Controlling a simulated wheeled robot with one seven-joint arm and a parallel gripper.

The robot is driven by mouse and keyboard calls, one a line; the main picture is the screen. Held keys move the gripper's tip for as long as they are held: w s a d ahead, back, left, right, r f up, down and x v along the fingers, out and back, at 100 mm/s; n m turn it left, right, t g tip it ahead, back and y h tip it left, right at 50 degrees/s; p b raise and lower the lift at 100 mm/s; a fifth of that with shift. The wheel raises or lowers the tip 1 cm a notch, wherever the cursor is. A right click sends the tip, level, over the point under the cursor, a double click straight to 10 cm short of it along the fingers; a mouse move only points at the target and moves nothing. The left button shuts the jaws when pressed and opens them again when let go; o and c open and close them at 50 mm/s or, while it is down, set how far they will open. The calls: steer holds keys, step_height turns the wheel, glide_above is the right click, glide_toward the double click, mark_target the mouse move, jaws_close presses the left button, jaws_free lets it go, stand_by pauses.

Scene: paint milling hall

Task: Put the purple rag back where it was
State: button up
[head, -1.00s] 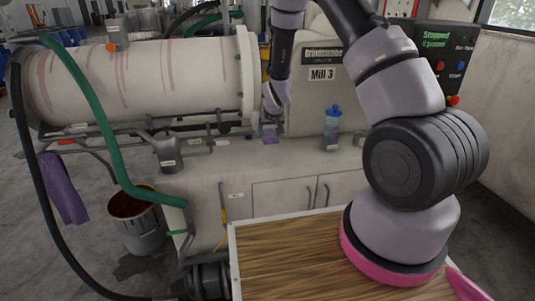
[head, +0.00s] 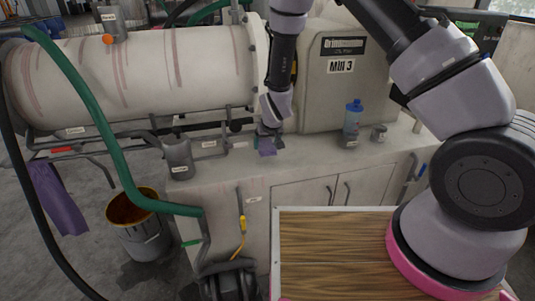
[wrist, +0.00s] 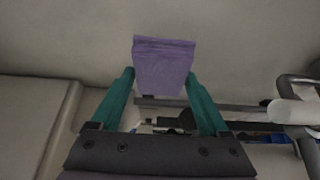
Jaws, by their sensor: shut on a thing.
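A small folded purple rag (wrist: 163,66) is held between the teal fingertips of my gripper (wrist: 161,80) in the wrist view. In the head view the rag (head: 267,150) hangs at the lower end of my gripper (head: 268,141), in front of the Mill 3 housing and over the pale counter (head: 228,178). I cannot tell whether the rag touches the counter. A larger purple cloth (head: 58,198) hangs from the pipe frame at the left.
A blue-capped bottle (head: 353,118) and a small grey tin (head: 378,133) stand on the counter to the right. A grey container (head: 179,158) is left of my gripper. A green hose (head: 98,115) crosses before the drum (head: 140,75). A bucket (head: 140,225) stands on the floor.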

mark_target(266, 160)
steer(key=shift+f, duration=2.05)
steer(key=o, duration=1.3)
steer(key=shift+f, duration=0.15)
steer(key=v, duration=1.2)
steer(key=shift+r, duration=0.25)
